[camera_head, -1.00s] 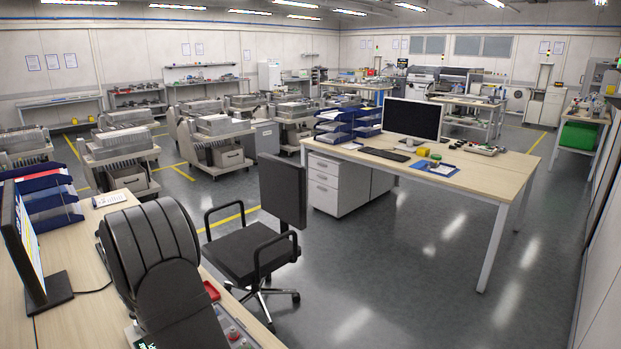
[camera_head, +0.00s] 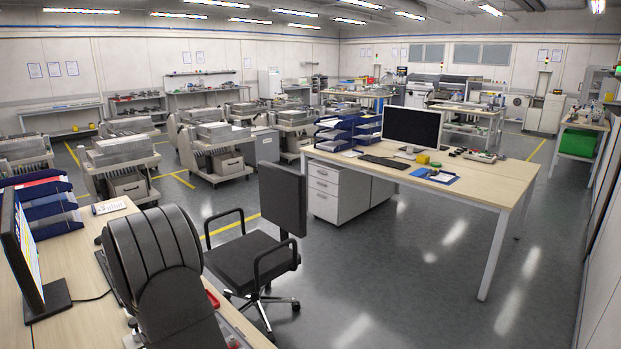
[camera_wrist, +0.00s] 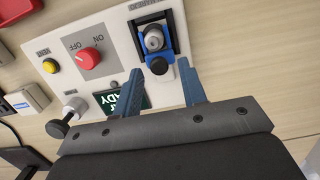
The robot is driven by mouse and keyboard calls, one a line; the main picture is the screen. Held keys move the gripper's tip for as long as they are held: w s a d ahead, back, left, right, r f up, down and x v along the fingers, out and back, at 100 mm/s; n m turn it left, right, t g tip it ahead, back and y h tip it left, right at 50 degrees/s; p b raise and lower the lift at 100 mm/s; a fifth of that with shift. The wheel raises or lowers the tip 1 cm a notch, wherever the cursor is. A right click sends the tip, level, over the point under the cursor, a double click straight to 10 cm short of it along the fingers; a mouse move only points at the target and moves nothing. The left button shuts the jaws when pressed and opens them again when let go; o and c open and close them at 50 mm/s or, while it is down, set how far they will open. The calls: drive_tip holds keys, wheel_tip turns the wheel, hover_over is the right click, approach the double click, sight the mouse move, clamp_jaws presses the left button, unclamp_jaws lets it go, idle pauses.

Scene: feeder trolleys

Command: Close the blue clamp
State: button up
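The blue clamp (camera_wrist: 143,46) is at the top middle of the wrist view, on a white control panel (camera_wrist: 96,18). It has a blue frame, a grey metal part and a black round knob (camera_wrist: 159,66) at its near end. My gripper (camera_wrist: 161,71) has two blue fingers and is open. Its fingertips lie either side of the black knob in the picture, with gaps on both sides. I cannot tell their height over it. In the head view my dark arm hides the gripper and the clamp.
The panel also carries a red ON/OFF knob (camera_wrist: 90,59), a green display (camera_wrist: 112,103) partly behind the left finger, and a black-knobbed lever (camera_wrist: 58,128). A monitor (camera_head: 24,255) and blue trays (camera_head: 45,205) stand left of my arm. A chair (camera_head: 250,265) stands right.

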wheel_tip(320, 180, up, 6)
drive_tip(key=s+a, duration=0.1)
drive_tip(key=shift+s+a, duration=0.15)
drive_tip(key=shift+r, duration=0.1)
